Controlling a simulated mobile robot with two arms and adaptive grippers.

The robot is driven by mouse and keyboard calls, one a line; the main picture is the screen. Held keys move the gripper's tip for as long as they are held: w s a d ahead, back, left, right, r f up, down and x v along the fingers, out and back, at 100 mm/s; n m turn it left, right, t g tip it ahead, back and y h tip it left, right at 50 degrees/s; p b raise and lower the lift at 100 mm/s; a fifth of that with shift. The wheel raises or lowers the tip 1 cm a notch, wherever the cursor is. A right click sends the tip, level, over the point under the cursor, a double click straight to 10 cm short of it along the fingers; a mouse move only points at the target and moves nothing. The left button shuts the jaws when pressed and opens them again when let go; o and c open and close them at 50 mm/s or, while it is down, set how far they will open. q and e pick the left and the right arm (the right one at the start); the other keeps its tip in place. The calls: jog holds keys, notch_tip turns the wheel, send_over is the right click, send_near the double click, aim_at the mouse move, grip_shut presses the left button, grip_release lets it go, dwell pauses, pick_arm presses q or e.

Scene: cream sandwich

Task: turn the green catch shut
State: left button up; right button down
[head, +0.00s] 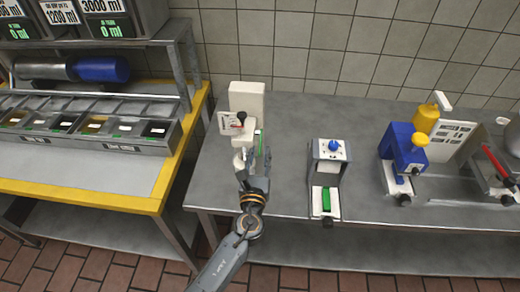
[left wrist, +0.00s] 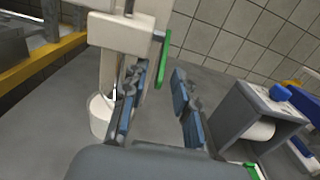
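The green catch (head: 258,142) is a thin upright bar on the right side of a white machine (head: 246,99). In the left wrist view the green catch (left wrist: 163,60) hangs near-vertical, slightly tilted, beside the white body. My left gripper (head: 253,160) is just in front of the machine, close to the catch. In the left wrist view its fingers (left wrist: 158,98) are apart with nothing between them, and the catch shows beyond the gap, nearer the left finger. Whether the left finger touches it I cannot tell. My right gripper is not in view.
A white cup (left wrist: 100,114) stands under the machine. A grey device with a blue knob (head: 334,146) and a green part stands to the right, then a blue-and-yellow machine (head: 402,150). A yellow-edged counter (head: 90,192) is at the left. The grey table between devices is clear.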

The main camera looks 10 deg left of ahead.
pick_arm(q)
jog(key=s, duration=0.9)
jog(key=shift+s, duration=0.4)
